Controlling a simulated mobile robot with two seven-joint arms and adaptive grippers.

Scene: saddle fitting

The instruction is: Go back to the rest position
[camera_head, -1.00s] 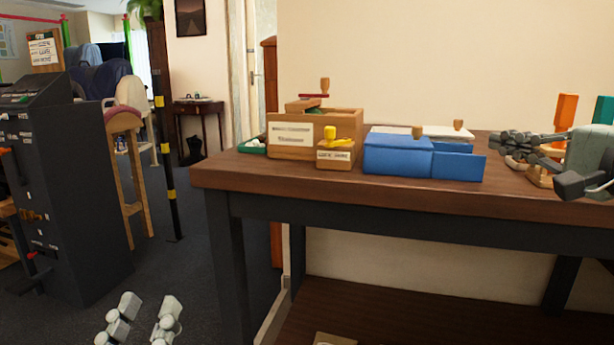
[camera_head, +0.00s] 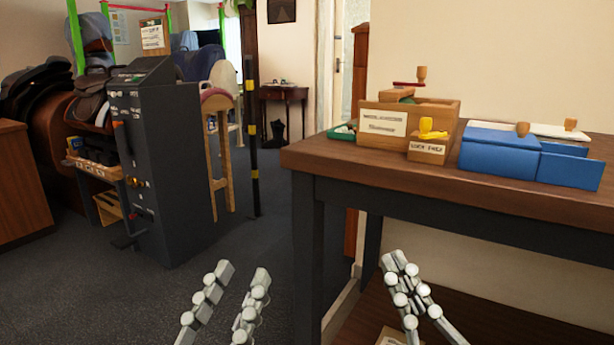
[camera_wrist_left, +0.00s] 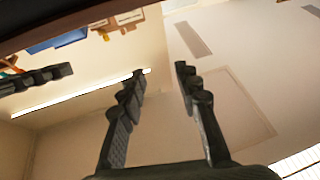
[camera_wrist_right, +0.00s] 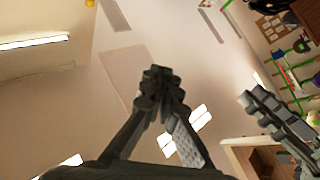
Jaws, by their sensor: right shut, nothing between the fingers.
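My left gripper (camera_head: 244,271) is low in the head view, in front of the table's left end, with its two grey fingers apart and nothing between them. In the left wrist view its fingers (camera_wrist_left: 160,75) stand open against the ceiling. My right gripper (camera_head: 397,263) is low in the head view, to the right of the left one and in front of the table. Its fingertips meet and it is empty. In the right wrist view its fingers (camera_wrist_right: 158,75) are together. Both grippers are apart from the table and from each other.
The wooden table (camera_head: 330,155) holds a wooden box (camera_head: 370,138), a small labelled box (camera_head: 428,150) and a blue box (camera_head: 500,150). A dark machine cabinet (camera_head: 165,160) stands left. A black-and-yellow post (camera_head: 253,140) is behind. Floor between cabinet and table is clear.

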